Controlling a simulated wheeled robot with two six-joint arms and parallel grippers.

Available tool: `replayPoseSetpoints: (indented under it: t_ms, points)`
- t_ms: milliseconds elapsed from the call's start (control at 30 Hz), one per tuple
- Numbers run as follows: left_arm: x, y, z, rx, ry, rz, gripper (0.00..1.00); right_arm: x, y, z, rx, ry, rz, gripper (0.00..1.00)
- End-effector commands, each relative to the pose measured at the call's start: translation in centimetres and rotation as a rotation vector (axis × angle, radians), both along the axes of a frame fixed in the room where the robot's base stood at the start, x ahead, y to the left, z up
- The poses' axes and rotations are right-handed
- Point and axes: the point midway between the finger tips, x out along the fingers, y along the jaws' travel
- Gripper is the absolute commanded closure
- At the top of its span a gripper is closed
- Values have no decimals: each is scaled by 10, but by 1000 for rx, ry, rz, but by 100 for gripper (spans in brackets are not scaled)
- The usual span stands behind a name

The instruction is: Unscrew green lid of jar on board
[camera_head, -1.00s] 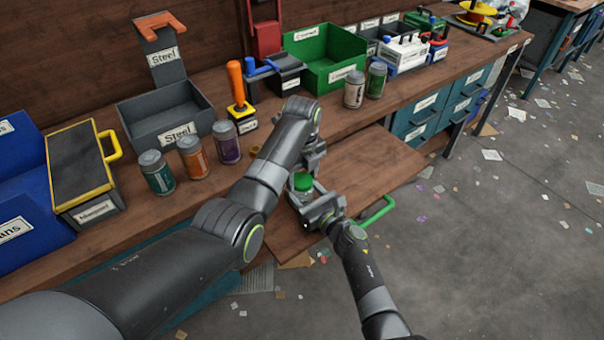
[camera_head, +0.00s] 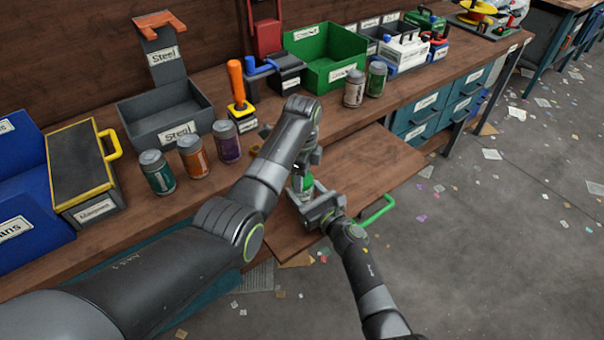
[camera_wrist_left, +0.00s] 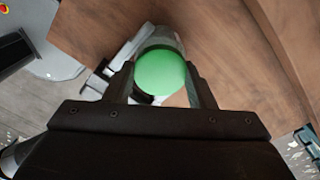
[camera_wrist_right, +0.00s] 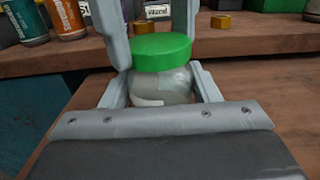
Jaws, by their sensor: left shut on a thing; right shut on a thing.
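The jar is a clear, pale vessel with a green lid (camera_wrist_right: 162,52) on top; it stands upright in the right wrist view, its body (camera_wrist_right: 165,88) below the lid. My right gripper (camera_wrist_right: 160,90) is shut on the jar body from the near side. My left gripper (camera_wrist_left: 162,82) reaches down from above with its fingers on either side of the green lid (camera_wrist_left: 160,68) and is shut on it. In the head view the lid (camera_head: 308,182) is partly hidden by my left gripper. The jar's underside is hidden.
A wooden board (camera_head: 365,170) with a green handle (camera_head: 377,211) juts from the bench, clear to the right of the jar. Several cans, a grey steel bin (camera_head: 168,112) and a green bin (camera_head: 325,58) stand on the bench behind.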

Motion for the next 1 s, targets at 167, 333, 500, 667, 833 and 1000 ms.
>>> replayPoseSetpoints:
  t_ms: [167,333,500,667,833,1000]
  points:
    - [1,0,1,-2,-4,282,77,0,0,0,-1,-1,1,100]
    - [1,0,1,-1,-4,554,77,-1,0,0,0,0,1,100]
    - [1,0,1,-2,-5,824,77,-1,0,0,0,0,2,100]
    - [1,0,1,-1,-5,1079,77,-1,0,0,0,0,2,100]
    - [1,0,2,-2,-5,1351,77,-1,0,0,0,0,2,100]
    - [1,0,2,-2,-5,1621,77,-1,0,0,0,0,1,100]
